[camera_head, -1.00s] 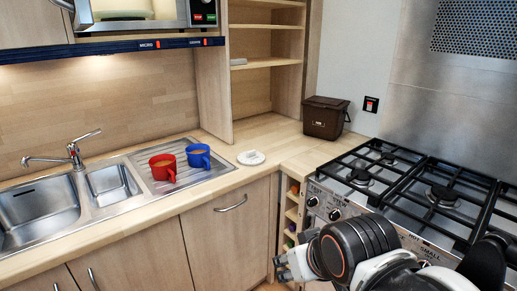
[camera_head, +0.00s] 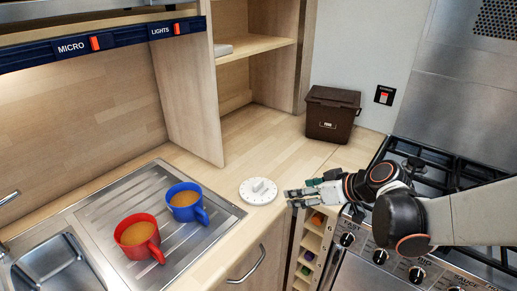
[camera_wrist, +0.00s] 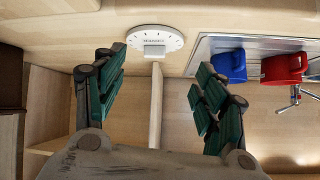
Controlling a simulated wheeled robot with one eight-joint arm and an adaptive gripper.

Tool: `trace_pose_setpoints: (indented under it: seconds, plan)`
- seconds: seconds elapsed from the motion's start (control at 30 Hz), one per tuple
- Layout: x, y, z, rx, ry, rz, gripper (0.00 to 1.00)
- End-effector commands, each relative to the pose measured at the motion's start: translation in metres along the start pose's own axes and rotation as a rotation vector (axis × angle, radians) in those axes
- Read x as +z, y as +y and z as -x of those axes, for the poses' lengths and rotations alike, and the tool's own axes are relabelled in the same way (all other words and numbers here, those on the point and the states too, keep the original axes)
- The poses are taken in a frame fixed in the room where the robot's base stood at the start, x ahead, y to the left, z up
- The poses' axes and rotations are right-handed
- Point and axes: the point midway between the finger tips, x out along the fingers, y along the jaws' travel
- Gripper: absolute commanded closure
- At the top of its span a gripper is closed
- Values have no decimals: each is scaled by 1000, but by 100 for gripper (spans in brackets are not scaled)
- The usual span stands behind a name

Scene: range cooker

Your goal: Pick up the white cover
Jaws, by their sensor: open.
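The white cover (camera_head: 258,191) is a round white disc with a raised bar across its top and dark marks around it. It lies flat on the wooden counter (camera_head: 285,136), right of the draining board. In the wrist view the cover (camera_wrist: 155,39) shows ahead, between the fingers and beyond their tips. My gripper (camera_head: 288,194) points left toward the cover in the head view, a short way to its right and apart from it. In the wrist view my gripper (camera_wrist: 158,78) is open with nothing between its green-padded fingers.
A red mug (camera_head: 138,238) and a blue mug (camera_head: 185,203) with brown drink stand on the draining board (camera_head: 108,212), left of the cover. A brown bin (camera_head: 332,114) stands behind. The cooker (camera_head: 368,242) is at right, under my arm. Counter behind the cover is clear.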

Motion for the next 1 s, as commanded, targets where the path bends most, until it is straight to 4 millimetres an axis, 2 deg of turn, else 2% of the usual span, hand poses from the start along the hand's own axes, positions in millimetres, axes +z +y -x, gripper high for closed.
trace_pose_setpoints:
  seconds: [0.2,0.43,0.63,1.0]
  plan:
    - [-13,21,-26,-79,140,125,35]
    - [-14,31,-40,-113,243,214,35]
    - [-15,30,-53,-121,267,236,35]
    - [-30,20,-115,-121,266,236,35]
